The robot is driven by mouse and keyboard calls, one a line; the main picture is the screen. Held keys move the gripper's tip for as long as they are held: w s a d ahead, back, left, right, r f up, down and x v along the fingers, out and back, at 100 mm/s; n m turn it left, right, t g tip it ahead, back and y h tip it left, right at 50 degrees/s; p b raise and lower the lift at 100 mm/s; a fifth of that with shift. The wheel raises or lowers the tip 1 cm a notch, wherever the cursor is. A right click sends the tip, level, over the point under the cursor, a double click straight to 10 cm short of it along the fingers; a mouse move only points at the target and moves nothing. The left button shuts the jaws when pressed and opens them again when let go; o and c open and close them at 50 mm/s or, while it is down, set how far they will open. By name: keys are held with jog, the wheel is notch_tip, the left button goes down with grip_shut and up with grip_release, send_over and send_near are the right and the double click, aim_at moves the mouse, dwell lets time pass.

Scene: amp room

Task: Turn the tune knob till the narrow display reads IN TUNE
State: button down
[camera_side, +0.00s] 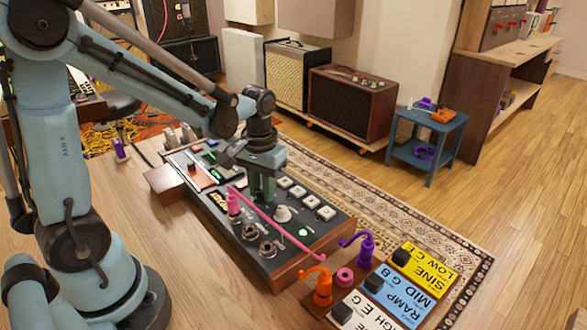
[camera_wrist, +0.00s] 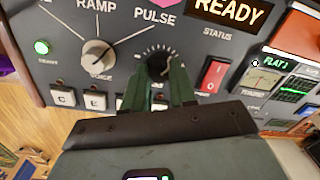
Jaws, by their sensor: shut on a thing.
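The control panel (camera_side: 215,207) lies on the table in the side view, with my gripper (camera_side: 262,195) reaching down onto its middle. In the wrist view, my gripper (camera_wrist: 160,70) is shut on a dark knob (camera_wrist: 157,61) with a ring of scale marks, which I take for the tune knob. The fingers hide most of it and any pointer. The narrow display (camera_wrist: 277,61) at the right shows green text that seems to read FLAT 3. Below it is a lit meter (camera_wrist: 262,80). In the side view I cannot read the narrow display.
In the wrist view, a voice knob (camera_wrist: 97,52) stands left of my gripper and a red rocker switch (camera_wrist: 212,75) close on its right. A status display (camera_wrist: 230,12) reads READY. In the side view, a pink cable (camera_side: 275,225) crosses the panel beside my gripper; white buttons (camera_side: 298,191) lie to its right.

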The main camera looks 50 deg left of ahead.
dwell(0.4)
jog(key=c, duration=0.9)
grip_release()
notch_tip(320, 180, up, 12)
jog(key=shift+d, duration=0.2)
jog(key=s+d+f+m+t, duration=0.3)
jog(key=s+d+m+t, duration=0.1)
jog(key=t, duration=0.3)
jog(key=shift+d+f+m, duration=0.3)
jog(key=shift+s, duration=0.1)
dwell(1.1)
